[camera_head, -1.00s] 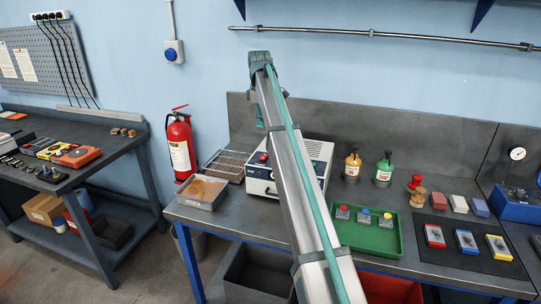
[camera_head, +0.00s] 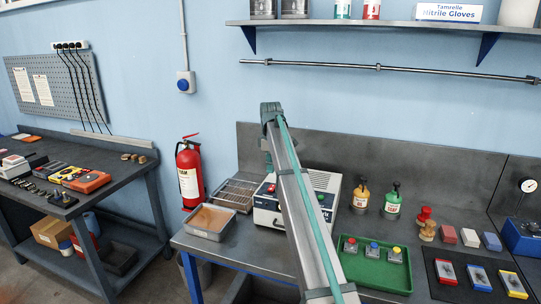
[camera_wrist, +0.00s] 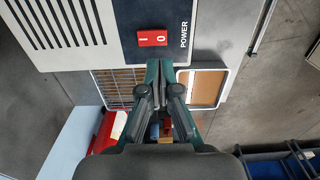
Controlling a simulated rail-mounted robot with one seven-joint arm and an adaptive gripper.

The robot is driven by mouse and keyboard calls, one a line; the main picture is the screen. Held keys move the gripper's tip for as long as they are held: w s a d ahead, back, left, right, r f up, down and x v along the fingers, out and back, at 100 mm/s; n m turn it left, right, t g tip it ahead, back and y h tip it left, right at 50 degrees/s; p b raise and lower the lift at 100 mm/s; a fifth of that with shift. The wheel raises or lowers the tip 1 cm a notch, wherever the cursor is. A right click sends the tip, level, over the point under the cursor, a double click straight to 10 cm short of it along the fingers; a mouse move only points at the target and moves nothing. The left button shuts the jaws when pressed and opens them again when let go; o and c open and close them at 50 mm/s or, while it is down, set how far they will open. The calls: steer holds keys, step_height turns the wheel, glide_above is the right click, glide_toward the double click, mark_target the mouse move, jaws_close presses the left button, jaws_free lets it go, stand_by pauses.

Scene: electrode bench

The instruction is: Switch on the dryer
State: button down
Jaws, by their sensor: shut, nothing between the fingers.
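The dryer (camera_head: 266,214) is a pale box with a dark front panel and vents, standing at the back of the bench, partly hidden by my arm. Its red rocker switch (camera_wrist: 152,38), marked I and 0 beside the word POWER, shows in the wrist view. I cannot tell which side of the rocker is pressed in. My gripper (camera_wrist: 158,66) is shut and empty, its fingertips just below the switch in the wrist view. I cannot tell whether they touch the panel. In the head view my arm hides most of the gripper.
A wire rack tray (camera_head: 234,195) and a brown-filled pan (camera_head: 209,222) sit left of the dryer. Yellow (camera_head: 361,196) and green (camera_head: 392,201) bottles and a green tray (camera_head: 375,269) stand to its right. A fire extinguisher (camera_head: 189,175) hangs behind the bench's left end.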

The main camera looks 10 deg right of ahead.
mark_target(271, 189)
step_height(271, 189, down, 7)
steer(key=shift+f+p, duration=0.15)
steer(key=shift+p, duration=1.05)
